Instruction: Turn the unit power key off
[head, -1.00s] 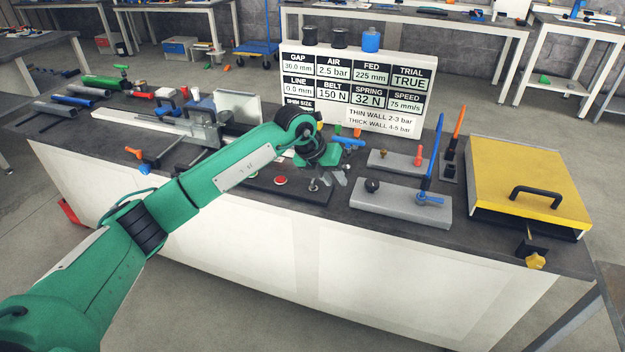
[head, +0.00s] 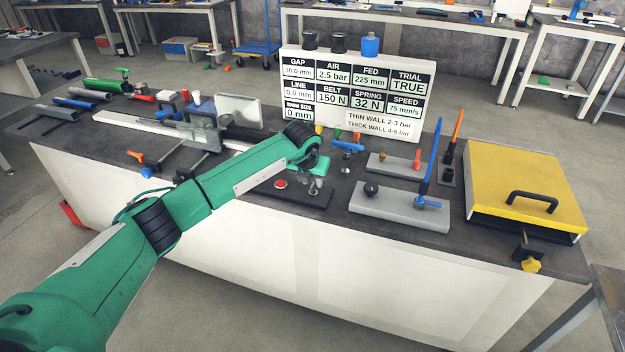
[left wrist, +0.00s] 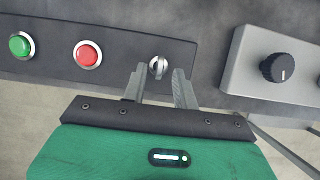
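The power key (head: 316,187) is a small silver key switch on a dark control panel (head: 300,197) at the bench's front. In the left wrist view the key (left wrist: 158,67) stands at the panel's right end, with its grip turned close to upright in the picture. My left gripper (left wrist: 159,78) is open. Its two grey fingertips point at the key, one to each side and just short of it, with a gap around it. In the head view my left gripper (head: 308,176) is low over the panel, partly hidden by its wrist. My right gripper is not in view.
A red button (left wrist: 88,54) and a green button (left wrist: 21,45) sit left of the key. A grey block with a black knob (left wrist: 280,67) lies to the right. A white sign board (head: 350,90) stands behind. A yellow lidded box (head: 530,185) is far right.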

